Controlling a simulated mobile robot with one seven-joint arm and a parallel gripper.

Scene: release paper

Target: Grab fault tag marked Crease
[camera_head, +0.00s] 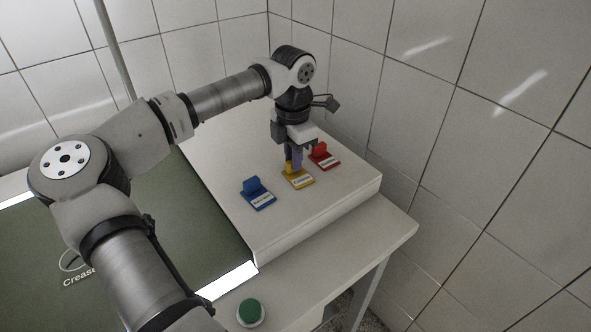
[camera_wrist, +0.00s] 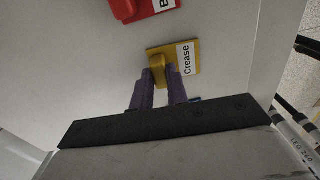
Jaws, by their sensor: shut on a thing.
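The yellow fault tag marked Crease (camera_head: 299,180) sits on the white raised top, between the blue and red tags. In the wrist view the yellow tag (camera_wrist: 185,56) shows its white label reading "Crease". My gripper (camera_head: 293,165) points down at it. In the wrist view my gripper's purple fingers (camera_wrist: 160,78) are shut on the tag's upright tab, one on each side. The tag appears to rest on the surface; I cannot tell whether it is lifted.
A blue tag (camera_head: 258,194) stands to the left and a red tag (camera_head: 323,155) close on the right. A green button (camera_head: 250,312) is on the lower table. A green panel (camera_head: 190,235) with a "Crease" label lies left. Tiled walls stand behind and right.

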